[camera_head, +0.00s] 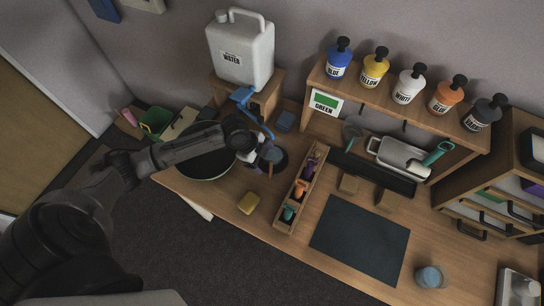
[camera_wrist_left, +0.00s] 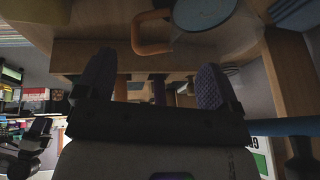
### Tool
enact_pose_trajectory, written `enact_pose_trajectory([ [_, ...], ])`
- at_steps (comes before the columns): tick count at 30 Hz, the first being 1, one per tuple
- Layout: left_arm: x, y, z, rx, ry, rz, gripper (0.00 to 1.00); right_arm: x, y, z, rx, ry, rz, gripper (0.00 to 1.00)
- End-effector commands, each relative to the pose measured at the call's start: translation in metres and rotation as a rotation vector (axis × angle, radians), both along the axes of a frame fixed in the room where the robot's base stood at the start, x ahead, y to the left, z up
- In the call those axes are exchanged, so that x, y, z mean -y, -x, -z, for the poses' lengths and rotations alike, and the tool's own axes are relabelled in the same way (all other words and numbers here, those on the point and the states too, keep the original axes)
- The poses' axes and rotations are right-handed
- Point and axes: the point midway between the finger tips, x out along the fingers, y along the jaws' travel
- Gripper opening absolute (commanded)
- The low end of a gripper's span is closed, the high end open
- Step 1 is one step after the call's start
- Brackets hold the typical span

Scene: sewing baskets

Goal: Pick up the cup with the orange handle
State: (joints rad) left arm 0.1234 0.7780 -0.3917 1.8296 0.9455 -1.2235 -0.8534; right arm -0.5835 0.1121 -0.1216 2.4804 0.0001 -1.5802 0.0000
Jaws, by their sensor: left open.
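The cup with the orange handle shows at the top of the left wrist view: its round grey-blue body (camera_wrist_left: 203,10) is cut by the frame edge, and its orange handle (camera_wrist_left: 150,32) sticks out to the left. In the head view a small bluish cup (camera_head: 272,155) with a thin orange-brown handle stands beside my left gripper (camera_head: 250,148), partly hidden. In the wrist view my left gripper (camera_wrist_left: 156,65) is open and empty, its fingers to either side below the handle. The handle lies beyond the fingertips, not between them. My right gripper is not in view.
A narrow wooden tray (camera_head: 305,185) of coloured items stands right of the cup. A yellow block (camera_head: 249,202) lies in front. A white water jug (camera_head: 240,50) and blue-handled item (camera_head: 250,108) are behind. A dark mat (camera_head: 360,240) and another blue cup (camera_head: 431,277) lie farther right.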

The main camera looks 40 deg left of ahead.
Motion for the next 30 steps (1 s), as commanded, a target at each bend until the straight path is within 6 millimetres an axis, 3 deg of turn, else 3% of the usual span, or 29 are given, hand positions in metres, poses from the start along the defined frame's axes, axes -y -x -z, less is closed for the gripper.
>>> enact_pose_trajectory([
  [5,0.003,-0.002,0.006,0.0,0.002,-0.001,0.87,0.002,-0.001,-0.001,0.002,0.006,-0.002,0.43],
  [18,0.013,-0.014,0.05,0.0,0.001,-0.001,0.87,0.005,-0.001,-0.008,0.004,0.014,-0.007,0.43],
  [27,0.014,-0.014,0.053,0.001,0.0,0.0,0.87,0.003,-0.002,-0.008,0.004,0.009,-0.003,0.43],
  [30,0.014,-0.014,0.053,0.001,0.0,0.0,0.78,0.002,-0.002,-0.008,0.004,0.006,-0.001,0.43],
])
